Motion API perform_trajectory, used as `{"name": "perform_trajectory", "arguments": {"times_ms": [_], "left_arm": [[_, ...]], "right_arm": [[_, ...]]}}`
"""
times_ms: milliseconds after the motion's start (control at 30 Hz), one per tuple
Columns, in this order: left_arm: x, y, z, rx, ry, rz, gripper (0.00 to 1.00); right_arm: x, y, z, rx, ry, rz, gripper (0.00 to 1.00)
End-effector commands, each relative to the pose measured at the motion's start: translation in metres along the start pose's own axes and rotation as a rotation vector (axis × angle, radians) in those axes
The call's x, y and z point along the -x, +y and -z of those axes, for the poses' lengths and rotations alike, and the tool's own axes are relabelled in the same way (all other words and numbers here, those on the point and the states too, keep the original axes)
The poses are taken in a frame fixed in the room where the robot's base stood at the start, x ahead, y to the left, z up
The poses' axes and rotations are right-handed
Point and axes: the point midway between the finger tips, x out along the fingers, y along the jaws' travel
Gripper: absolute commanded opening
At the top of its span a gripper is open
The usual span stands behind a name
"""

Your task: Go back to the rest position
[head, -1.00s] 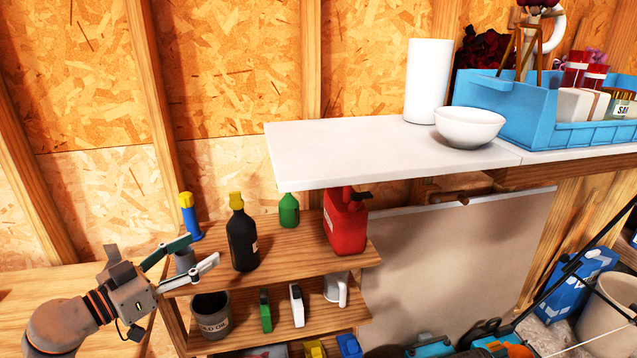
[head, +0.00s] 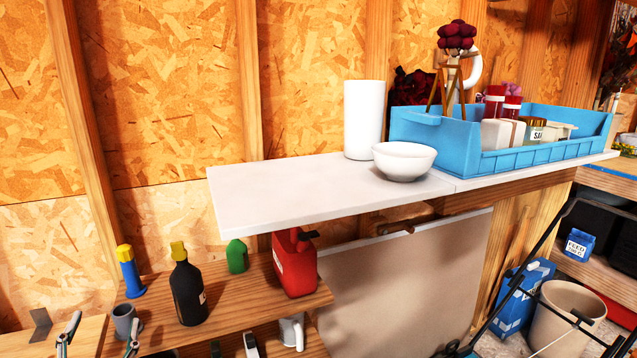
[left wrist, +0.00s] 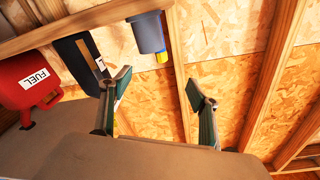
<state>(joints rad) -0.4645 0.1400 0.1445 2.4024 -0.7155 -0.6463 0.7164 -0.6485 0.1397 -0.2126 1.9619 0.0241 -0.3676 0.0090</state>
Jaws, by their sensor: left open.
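My left gripper (head: 98,340) shows at the bottom left of the head view, its two fingers spread apart and the rest cut off by the frame edge. In the left wrist view the left gripper (left wrist: 160,95) is open with nothing between its fingers. Beyond the fingers are a grey cup (left wrist: 147,32), a black bottle (left wrist: 82,58) and a red fuel can (left wrist: 28,82). In the head view the grey cup (head: 125,322) stands on the shelf close to the right-hand finger. I cannot tell whether they touch. My right gripper is in neither view.
The wooden shelf (head: 240,300) holds the black bottle (head: 187,285), a blue bottle (head: 130,270), a green bottle (head: 237,256) and the red can (head: 295,262). A white counter (head: 290,190) above it bears a bowl (head: 404,160), a white roll (head: 364,120) and a blue crate (head: 520,155).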

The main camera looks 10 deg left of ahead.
Motion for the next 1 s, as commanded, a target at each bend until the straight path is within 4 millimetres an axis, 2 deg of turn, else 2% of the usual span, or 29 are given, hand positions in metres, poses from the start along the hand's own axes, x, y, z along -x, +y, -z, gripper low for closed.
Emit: {"name": "perform_trajectory", "arguments": {"times_ms": [33,100,200,400,600,833,1000], "left_arm": [[0.009,0.01,-0.021,-0.049,-0.09,-0.016,0.61],[0.025,0.024,-0.05,-0.135,-0.216,-0.055,0.61],[0.049,0.044,-0.083,-0.247,-0.36,-0.134,0.61],[0.091,0.072,-0.123,-0.423,-0.535,-0.293,0.61],[0.129,0.093,-0.147,-0.56,-0.635,-0.445,0.61],[0.168,0.111,-0.165,-0.694,-0.705,-0.609,0.61],[0.169,0.136,-0.173,-0.635,-0.67,-0.645,0.61]], "right_arm": [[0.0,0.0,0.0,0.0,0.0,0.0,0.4],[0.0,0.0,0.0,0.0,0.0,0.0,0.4],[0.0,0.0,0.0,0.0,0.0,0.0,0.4],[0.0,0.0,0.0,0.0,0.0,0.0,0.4],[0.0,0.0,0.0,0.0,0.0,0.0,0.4],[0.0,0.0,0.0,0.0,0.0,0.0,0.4],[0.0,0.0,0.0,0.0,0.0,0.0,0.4]]}}
